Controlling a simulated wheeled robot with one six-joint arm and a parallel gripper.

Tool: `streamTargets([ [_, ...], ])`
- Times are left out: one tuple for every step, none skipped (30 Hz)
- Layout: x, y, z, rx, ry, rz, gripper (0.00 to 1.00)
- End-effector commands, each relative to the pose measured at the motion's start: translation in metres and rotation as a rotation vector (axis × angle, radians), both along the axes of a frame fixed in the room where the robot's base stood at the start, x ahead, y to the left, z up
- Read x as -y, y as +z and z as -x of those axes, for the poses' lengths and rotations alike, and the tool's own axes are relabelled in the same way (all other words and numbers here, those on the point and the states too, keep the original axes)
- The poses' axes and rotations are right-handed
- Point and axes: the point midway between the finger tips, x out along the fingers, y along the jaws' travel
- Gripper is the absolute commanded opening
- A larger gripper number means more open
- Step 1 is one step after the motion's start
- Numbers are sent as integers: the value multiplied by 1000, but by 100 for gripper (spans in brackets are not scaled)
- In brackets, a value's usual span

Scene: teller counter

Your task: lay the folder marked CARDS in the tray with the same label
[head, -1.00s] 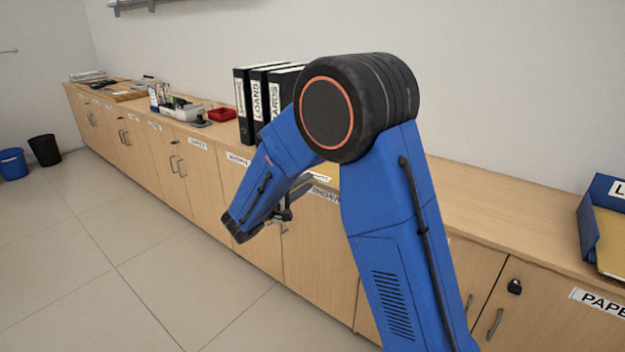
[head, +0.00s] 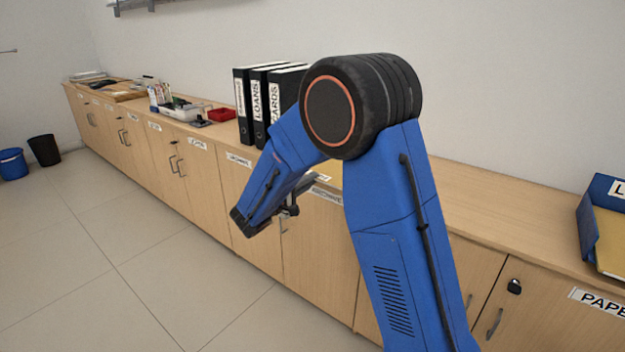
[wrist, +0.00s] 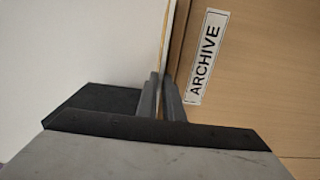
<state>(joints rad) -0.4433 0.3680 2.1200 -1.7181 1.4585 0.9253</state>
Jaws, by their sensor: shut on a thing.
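My gripper (head: 290,207) hangs in front of the cabinet fronts, near the counter's front edge, partly hidden by my arm. In the wrist view its fingers (wrist: 161,97) are close together, shut on a thin folder (wrist: 163,45) seen almost edge-on as a pale yellow line. In the head view a small yellowish patch with white shows beside my arm (head: 322,178). I cannot read any marking on the folder. No tray marked CARDS can be made out.
Black binders (head: 257,100), one marked LOANS and one CARDS, stand behind my arm. A blue tray (head: 588,232), its label starting with L, holds something yellow at the right. Bare counter (head: 500,215) lies between. The wrist view shows an ARCHIVE label (wrist: 207,57) on the cabinet.

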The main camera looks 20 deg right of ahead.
Motion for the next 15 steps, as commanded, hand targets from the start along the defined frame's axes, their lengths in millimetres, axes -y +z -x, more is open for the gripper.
streamTargets([
  [0, 1, 0, 1, 0, 0, 0],
  [0, 1, 0, 1, 0, 0, 0],
  [0, 2, 0, 1, 0, 0, 0],
  [0, 3, 0, 2, 0, 0, 0],
  [0, 5, 0, 3, 0, -1, 0],
  [0, 9, 0, 4, 0, -2, 0],
  [0, 12, 0, 4, 0, -2, 0],
  [0, 15, 0, 3, 0, -1, 0],
  [0, 20, 0, 4, 0, -2, 0],
  [0, 22, 0, 4, 0, -2, 0],
  [0, 25, 0, 3, 0, -1, 0],
  [0, 26, 0, 2, 0, 0, 0],
  [0, 26, 0, 1, 0, 0, 0],
  [0, 26, 0, 1, 0, 1, 0],
  [0, 26, 0, 1, 0, 1, 0],
])
